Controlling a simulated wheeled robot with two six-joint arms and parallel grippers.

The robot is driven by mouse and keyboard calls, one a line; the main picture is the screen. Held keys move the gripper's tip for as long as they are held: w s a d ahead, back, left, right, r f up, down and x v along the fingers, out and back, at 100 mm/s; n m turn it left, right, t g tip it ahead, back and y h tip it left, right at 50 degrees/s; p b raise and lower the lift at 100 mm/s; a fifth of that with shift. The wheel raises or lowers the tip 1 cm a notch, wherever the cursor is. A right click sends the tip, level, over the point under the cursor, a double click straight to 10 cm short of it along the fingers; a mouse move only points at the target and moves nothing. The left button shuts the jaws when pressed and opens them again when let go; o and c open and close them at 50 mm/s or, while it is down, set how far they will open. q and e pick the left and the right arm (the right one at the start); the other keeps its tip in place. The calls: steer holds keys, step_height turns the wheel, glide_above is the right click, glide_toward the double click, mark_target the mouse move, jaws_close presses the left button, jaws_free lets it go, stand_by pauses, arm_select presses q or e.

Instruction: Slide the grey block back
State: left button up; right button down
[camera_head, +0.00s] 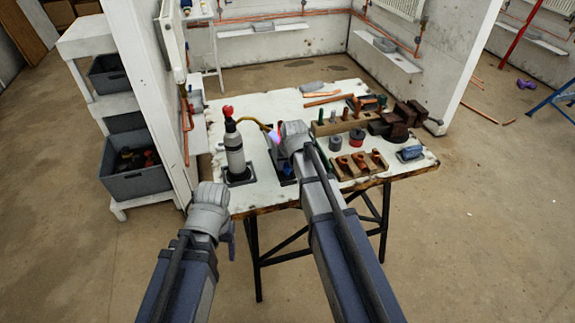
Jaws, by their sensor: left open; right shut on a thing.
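A small grey block (312,87) lies near the back edge of the worktable (225,130). My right gripper (283,141) is over the middle of the table, in front of that block and apart from it. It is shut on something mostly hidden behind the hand. My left gripper (226,228) is open and empty at the table's front left corner. Other grey blocks rest on the left wall shelf (265,27) and the right wall shelf (384,45), so I cannot tell which one is meant.
A gas torch (234,150) with a red knob stands on the left; a violet glow shows by its nozzle. A white wall end (160,100) rises at the left.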

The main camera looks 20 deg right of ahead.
steer(key=shift+w+a, duration=0.1)
steer(key=shift+w, duration=2.4)
steer(key=shift+s, duration=0.1)
steer(key=c, duration=0.5)
jaws_free()
steer(key=p+v, duration=0.7)
steer(key=v, duration=0.1)
